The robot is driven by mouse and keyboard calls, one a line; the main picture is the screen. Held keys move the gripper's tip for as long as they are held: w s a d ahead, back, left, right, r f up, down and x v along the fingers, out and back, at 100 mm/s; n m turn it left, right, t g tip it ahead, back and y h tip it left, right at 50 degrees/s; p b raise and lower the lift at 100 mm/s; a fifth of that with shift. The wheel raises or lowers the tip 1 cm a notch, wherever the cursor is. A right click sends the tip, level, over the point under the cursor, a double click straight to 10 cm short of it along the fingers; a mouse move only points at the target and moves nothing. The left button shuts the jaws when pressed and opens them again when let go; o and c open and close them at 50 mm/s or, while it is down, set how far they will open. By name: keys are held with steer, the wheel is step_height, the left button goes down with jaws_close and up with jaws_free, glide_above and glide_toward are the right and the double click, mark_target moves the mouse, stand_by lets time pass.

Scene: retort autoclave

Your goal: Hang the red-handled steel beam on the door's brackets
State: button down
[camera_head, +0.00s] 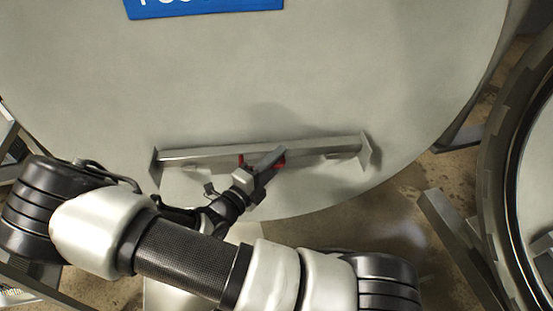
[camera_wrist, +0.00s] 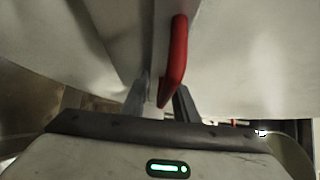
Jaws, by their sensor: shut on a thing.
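The steel beam (camera_head: 205,154) lies nearly level across the lower part of the large grey door (camera_head: 330,75). Its red handle (camera_head: 279,161) is partly hidden behind my gripper (camera_head: 262,172). In the wrist view the red handle (camera_wrist: 178,60) comes down between the fingers of my gripper (camera_wrist: 160,105), which is shut on it. Flat grey plates show at the beam's left end (camera_head: 155,165) and right end (camera_head: 366,152). I cannot tell whether these are the door's brackets or parts of the beam, nor whether the beam rests on anything.
A blue sign (camera_head: 205,8) is on the door above. A large round metal rim (camera_head: 500,170) stands at the right, with a grey metal rail (camera_head: 455,240) beside it. Brown floor (camera_head: 400,205) shows below the door's edge. My arm fills the lower foreground.

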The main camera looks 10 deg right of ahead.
steer(key=shift+r, duration=0.1)
steer(key=c, duration=1.4)
jaws_free()
steer(key=shift+o, duration=0.5)
steer(key=shift+f, duration=0.2)
steer(key=p+v, duration=0.3)
steer(key=v, duration=1.4)
steer(key=shift+a, duration=0.2)
steer(key=shift+s+r, duration=0.1)
steer(key=shift+r, duration=0.1)
